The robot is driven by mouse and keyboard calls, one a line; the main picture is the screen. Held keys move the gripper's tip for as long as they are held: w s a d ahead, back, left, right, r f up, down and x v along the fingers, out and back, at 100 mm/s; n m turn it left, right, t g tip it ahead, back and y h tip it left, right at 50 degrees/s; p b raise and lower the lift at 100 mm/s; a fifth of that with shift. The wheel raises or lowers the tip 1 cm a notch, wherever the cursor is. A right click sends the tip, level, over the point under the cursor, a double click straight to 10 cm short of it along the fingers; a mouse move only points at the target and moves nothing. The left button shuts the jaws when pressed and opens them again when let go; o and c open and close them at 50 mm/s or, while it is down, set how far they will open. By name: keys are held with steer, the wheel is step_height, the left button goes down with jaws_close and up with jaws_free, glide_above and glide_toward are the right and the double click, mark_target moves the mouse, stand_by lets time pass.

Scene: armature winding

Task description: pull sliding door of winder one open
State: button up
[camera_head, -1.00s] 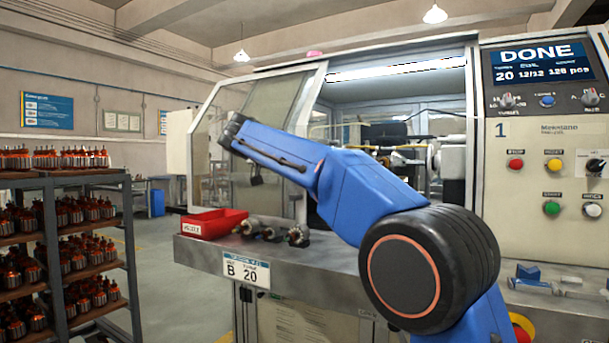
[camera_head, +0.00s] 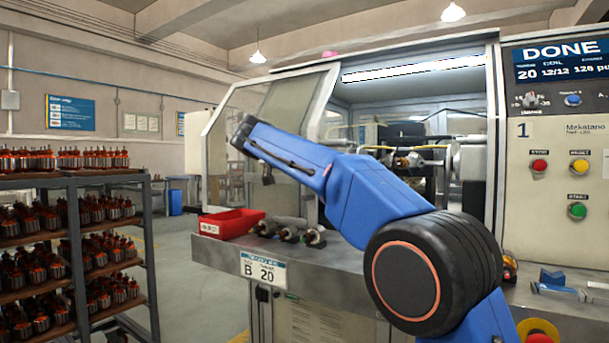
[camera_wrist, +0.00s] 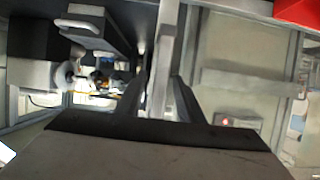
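Winder one's sliding door (camera_head: 225,150) is a glazed panel in a light frame at the machine's left. Right of it, the front is wide open and shows the lit winding area (camera_head: 420,155). In the head view my blue arm reaches across the machine to the door; my gripper is hidden behind the arm's far end. In the wrist view my gripper (camera_wrist: 163,80) has its two dark fingers close on either side of a pale upright bar (camera_wrist: 168,45), the sliding door handle, and appears shut on it. The exact contact is hard to see.
A red bin (camera_head: 232,222) and several armatures (camera_head: 288,234) sit on the machine's front ledge (camera_head: 335,262). A rack (camera_head: 152,250) full of armatures stands at the left. The control panel (camera_head: 560,190) is at the right, its display (camera_head: 562,62) reading DONE. Floor between rack and machine is clear.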

steer(key=v, duration=1.7)
steer(key=shift+s+r, duration=0.1)
steer(key=shift+s, duration=0.05)
